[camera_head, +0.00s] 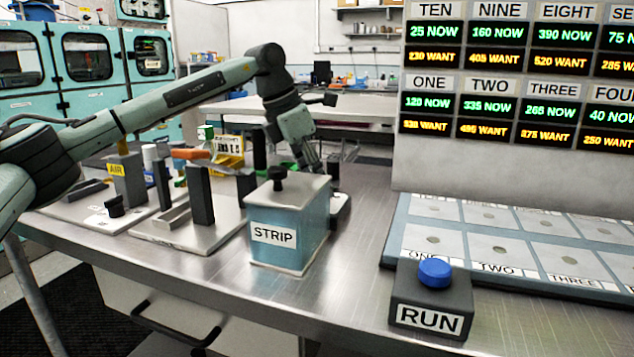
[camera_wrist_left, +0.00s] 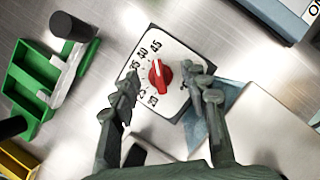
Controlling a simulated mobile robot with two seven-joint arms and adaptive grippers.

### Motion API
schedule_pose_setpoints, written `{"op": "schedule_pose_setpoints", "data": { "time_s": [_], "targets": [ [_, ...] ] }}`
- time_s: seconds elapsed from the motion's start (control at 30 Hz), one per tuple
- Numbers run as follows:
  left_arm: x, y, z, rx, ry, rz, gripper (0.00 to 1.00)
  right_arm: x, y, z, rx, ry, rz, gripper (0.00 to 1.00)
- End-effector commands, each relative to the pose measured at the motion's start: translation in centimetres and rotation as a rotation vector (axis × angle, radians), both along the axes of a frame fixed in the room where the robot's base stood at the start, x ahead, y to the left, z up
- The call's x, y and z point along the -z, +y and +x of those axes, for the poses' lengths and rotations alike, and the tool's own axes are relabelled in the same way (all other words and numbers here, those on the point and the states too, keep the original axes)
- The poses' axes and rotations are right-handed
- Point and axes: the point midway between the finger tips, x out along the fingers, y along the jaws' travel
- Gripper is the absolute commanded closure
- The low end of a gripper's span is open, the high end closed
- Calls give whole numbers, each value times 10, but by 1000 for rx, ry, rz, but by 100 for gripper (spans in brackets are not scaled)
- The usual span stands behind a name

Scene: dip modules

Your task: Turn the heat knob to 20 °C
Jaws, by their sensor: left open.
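The heat knob (camera_wrist_left: 161,78) is a red round knob on a white square dial plate (camera_wrist_left: 180,52) with a dark edge. Printed numbers run round its left side, with 45 at the top and 20 at the lower left. A pale mark on the knob points roughly up, toward 45. My left gripper (camera_wrist_left: 164,88) is open, with one finger on each side of the knob and apart from it. In the head view my left gripper (camera_head: 312,158) reaches down behind the STRIP box (camera_head: 290,235), which hides the knob and most of the dial. My right gripper is not in view.
A green tray (camera_wrist_left: 32,80) lies left of the dial in the wrist view. A RUN block with a blue button (camera_head: 434,271) and a numbered panel (camera_head: 455,215) stand at the right. Several fixtures crowd the bench's left. Bare metal lies between the STRIP box and RUN block.

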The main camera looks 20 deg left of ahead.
Motion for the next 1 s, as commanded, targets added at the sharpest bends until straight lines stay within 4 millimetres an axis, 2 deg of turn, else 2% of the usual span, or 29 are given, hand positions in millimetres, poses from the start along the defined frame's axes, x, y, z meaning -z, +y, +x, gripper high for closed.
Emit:
{"op": "schedule_pose_setpoints", "data": {
  "time_s": [0.13,0.37,0.7,1.0],
  "targets": [
    [6,-2,2,0,0,1,55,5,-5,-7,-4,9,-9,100],
    [7,-2,2,0,-1,1,56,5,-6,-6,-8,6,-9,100],
    [6,-1,2,-1,0,0,98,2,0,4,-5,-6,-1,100],
    [7,-1,2,-22,-1,1,100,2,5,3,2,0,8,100]
  ]
}}
